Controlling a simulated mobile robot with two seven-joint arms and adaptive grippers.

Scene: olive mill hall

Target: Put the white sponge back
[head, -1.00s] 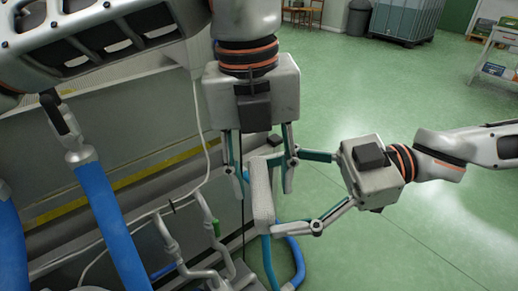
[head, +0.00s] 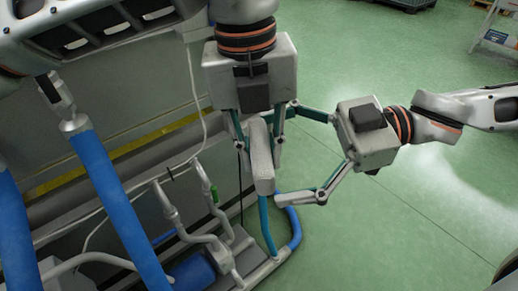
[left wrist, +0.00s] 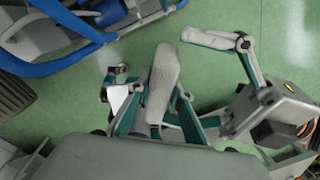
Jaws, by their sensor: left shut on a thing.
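The white sponge (head: 260,158) is a pale, long block, upright in the head view. My left gripper (head: 260,160) comes down from the top and is shut on it, one finger on each side. The sponge also shows in the left wrist view (left wrist: 162,82), standing out from between the left fingers. My right gripper (head: 285,153) comes in from the right and is open, its fingers spread wide. Its lower fingertip is close to the lower end of the sponge; I cannot tell whether it touches. The sponge's place is not clear in these views.
A grey machine (head: 150,120) with a yellow strip stands at the left. Blue hoses (head: 110,190) and metal pipes (head: 180,225) run along it, below and left of the sponge. The green floor (head: 400,220) on the right is mostly clear.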

